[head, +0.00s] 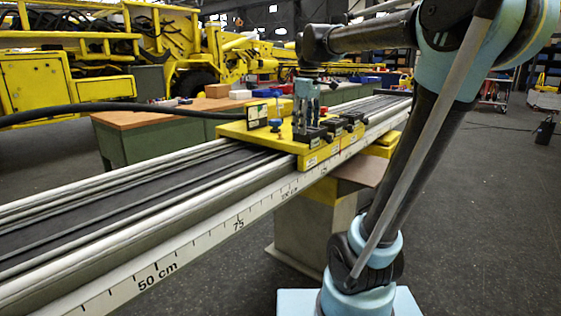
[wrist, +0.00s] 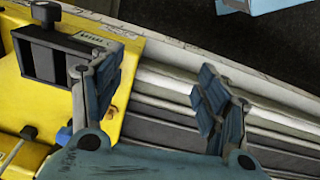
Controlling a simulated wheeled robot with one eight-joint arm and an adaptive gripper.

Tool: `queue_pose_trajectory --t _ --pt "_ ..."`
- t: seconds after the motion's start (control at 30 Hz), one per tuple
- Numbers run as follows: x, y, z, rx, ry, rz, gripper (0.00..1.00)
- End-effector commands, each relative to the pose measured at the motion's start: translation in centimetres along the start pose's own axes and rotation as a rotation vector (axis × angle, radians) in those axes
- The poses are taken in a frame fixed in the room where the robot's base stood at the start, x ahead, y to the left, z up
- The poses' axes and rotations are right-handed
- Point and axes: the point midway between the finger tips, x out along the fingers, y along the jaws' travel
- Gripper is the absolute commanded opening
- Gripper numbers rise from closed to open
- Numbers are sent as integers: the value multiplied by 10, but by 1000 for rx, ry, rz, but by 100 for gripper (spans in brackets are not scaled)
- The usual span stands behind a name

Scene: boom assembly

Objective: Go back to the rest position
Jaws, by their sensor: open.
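My gripper (head: 306,112) is over the yellow plate (head: 232,131) on the long rail in the head view, pointing down. In the wrist view my gripper (wrist: 162,95) has its two blue-grey fingers spread wide with nothing between them. A black clamp block with a knob (wrist: 62,57) stands on the yellow plate (wrist: 14,92), just left of the left finger. In the head view several black clamp blocks (head: 333,126) stand along the plate's right side, partly hidden by the gripper. Whether a finger touches a block cannot be told.
The pale rail (head: 120,183) with a centimetre scale runs from front left to the back. A green bench (head: 165,137) stands behind it. Yellow machinery (head: 45,84) fills the back left. A support column (head: 308,225) stands under the rail. Grey floor (head: 470,205) is open at right.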

Motion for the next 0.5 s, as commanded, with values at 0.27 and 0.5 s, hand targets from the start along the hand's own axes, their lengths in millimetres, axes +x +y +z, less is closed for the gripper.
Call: queue_pose_trajectory --t 0.27,0.5 --pt "64 -35 77 284 26 28 68" --pt "128 -70 135 531 53 50 68"
